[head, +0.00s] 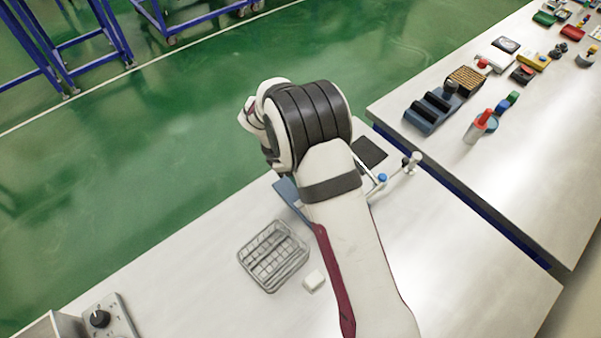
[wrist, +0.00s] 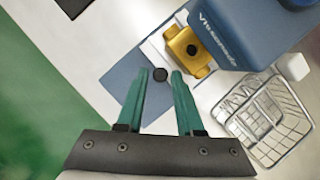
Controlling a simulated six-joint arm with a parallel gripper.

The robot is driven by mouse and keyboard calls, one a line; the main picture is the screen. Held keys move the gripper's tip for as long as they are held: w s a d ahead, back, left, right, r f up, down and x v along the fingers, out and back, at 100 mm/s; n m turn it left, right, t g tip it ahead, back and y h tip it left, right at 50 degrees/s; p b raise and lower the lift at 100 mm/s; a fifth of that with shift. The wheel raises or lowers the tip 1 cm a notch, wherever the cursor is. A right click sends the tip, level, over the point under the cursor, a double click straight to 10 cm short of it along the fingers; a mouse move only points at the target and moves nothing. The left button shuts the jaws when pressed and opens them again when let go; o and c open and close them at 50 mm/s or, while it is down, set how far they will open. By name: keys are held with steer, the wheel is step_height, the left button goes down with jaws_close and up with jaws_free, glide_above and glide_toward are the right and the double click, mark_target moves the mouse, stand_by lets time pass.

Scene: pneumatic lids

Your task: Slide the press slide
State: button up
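The press shows in the wrist view as a blue body (wrist: 255,32) with white lettering, a yellow block (wrist: 189,47) and a blue base plate (wrist: 122,84). A small dark round knob (wrist: 160,75) lies at a pale strip beside the yellow block; I cannot tell for sure that it belongs to the press slide. My gripper (wrist: 160,72) has two teal fingers, spread apart, with the knob between their tips in the picture. Contact with the knob cannot be told. In the head view my arm hides the fingers and most of the press; a blue plate edge (head: 287,191) shows.
A wire basket (head: 272,287), also in the wrist view (wrist: 262,112), and a white block (head: 314,280) stand near the press. A dark mat (head: 369,152) and a blue-knobbed white fixture (head: 382,179) lie beyond my arm. A control box (head: 117,312) sits at lower left.

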steer(key=v, duration=1.5)
steer(key=shift+a+r, duration=0.2)
steer(key=shift+r, duration=0.1)
steer(key=shift+o, duration=1.3)
steer(key=w+m, duration=0.1)
steer(key=w+m+g, duration=0.1)
steer(key=m, duration=0.1)
steer(key=shift+w+d+f, duration=0.1)
steer(key=shift+d, duration=0.15)
steer(key=shift+m+g, duration=0.3)
steer(key=shift+m, duration=0.5)
steer(key=x, duration=1.5)
steer(key=shift+d+f, duration=0.1)
steer(key=shift+f, duration=0.25)
jaws_close()
